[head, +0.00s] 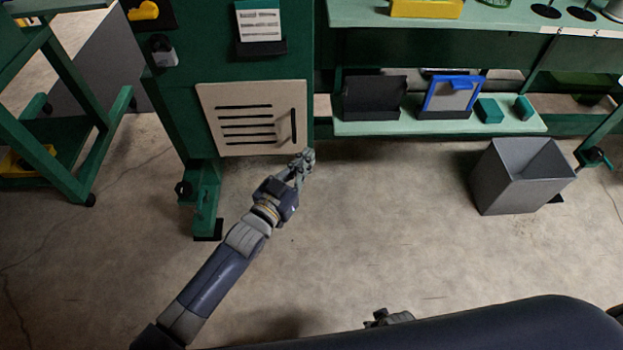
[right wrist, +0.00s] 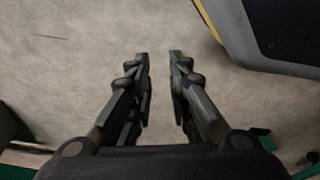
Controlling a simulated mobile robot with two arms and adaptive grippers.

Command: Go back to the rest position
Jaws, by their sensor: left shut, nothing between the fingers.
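My left gripper (head: 303,163) is at the lower right corner of a beige slotted panel (head: 222,112) on a green cabinet. It is shut and empty. A dark upright handle (head: 293,126) on the panel's right side is just above the fingertips; I cannot tell whether they touch the panel. The left arm reaches up from the bottom left. My right gripper (right wrist: 159,75) is open and empty, with bare floor between its fingers in the right wrist view. In the head view only a small part of it shows at the bottom, beside my dark body.
A grey bin (head: 520,178) stands on the floor at right. A green workbench (head: 490,22) has a lower shelf (head: 365,127) with a black holder and a blue-framed item. A green cart (head: 75,165) stands at left. The middle floor is clear.

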